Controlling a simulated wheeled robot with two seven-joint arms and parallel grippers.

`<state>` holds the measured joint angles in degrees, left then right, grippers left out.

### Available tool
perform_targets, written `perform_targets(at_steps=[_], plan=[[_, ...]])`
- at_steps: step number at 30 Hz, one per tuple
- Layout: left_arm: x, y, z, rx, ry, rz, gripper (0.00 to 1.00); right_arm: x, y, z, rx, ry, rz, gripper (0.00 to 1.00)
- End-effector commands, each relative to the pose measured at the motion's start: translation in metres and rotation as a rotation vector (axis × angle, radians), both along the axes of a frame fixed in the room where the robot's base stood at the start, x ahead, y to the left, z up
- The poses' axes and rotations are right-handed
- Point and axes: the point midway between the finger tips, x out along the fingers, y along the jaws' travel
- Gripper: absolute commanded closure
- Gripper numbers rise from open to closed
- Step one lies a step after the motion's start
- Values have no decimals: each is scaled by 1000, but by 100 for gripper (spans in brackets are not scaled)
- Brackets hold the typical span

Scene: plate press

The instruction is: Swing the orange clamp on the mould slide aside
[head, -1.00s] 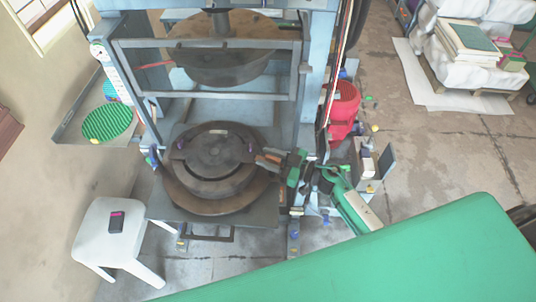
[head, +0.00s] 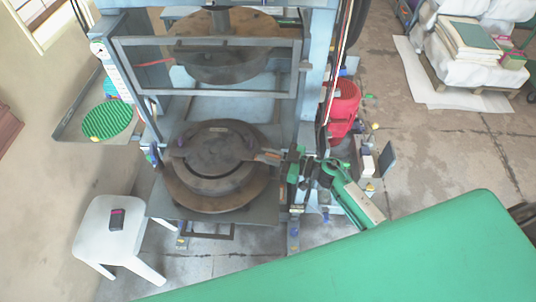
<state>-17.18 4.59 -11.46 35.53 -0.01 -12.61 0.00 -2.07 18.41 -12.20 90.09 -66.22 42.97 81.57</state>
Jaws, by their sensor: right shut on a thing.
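The round dark mould (head: 217,150) lies on the brown disc of the mould slide (head: 215,205), in the lower opening of the press. The orange clamp (head: 269,156), dull orange-brown here, sits at the mould's right edge and points right. My right gripper (head: 289,160), with green parts, reaches in from the lower right and is shut on the clamp's outer end. The fingertips are small and partly hidden, so the exact grip is hard to see. My left gripper is not in view.
The press guard frame (head: 205,93) crosses above the mould. Red buckets (head: 341,105) stand right of the press. A green plate (head: 107,120) lies on the left side shelf. A green surface (head: 400,262) fills the lower right.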

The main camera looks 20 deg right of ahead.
Motion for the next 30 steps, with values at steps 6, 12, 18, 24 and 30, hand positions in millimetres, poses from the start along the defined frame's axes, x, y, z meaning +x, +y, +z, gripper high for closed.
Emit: perform_targets(at_steps=[6,12,18,24,30], plan=[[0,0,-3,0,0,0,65,0,-1,-1,-7,-1,153,100],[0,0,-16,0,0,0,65,-2,0,-3,-7,-2,338,100],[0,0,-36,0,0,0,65,-5,1,-4,-5,-3,528,100],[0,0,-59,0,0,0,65,-8,1,-5,-3,-3,702,100],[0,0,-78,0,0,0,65,-10,2,-3,-2,-3,839,100]])
